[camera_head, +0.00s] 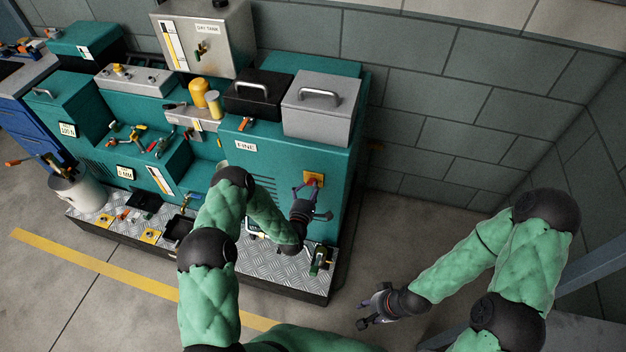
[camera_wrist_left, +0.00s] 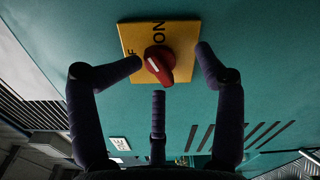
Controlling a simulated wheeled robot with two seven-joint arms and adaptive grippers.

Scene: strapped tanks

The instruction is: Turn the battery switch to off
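The battery switch is a red knob (camera_wrist_left: 158,64) on a yellow plate (camera_wrist_left: 186,36) on the teal cabinet front. The plate reads "ON" at the top; a partly hidden label ending in "F" is at the left. The knob has a white mark and sits slanted. In the head view, the yellow plate (camera_head: 314,178) is at the right end of the cabinet. My left gripper (camera_head: 305,193) is open at it. In the left wrist view, its fingers (camera_wrist_left: 165,72) are spread around the knob, with visible gaps. My right gripper (camera_head: 366,312) hangs open and empty over the floor.
The teal cabinet (camera_head: 262,165) carries a grey box (camera_head: 322,112), a black box (camera_head: 258,98) and a dry tank (camera_head: 205,35). A treadplate step (camera_head: 285,272) with small fittings runs along its base. A block wall (camera_head: 440,125) stands behind. The floor at right is clear.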

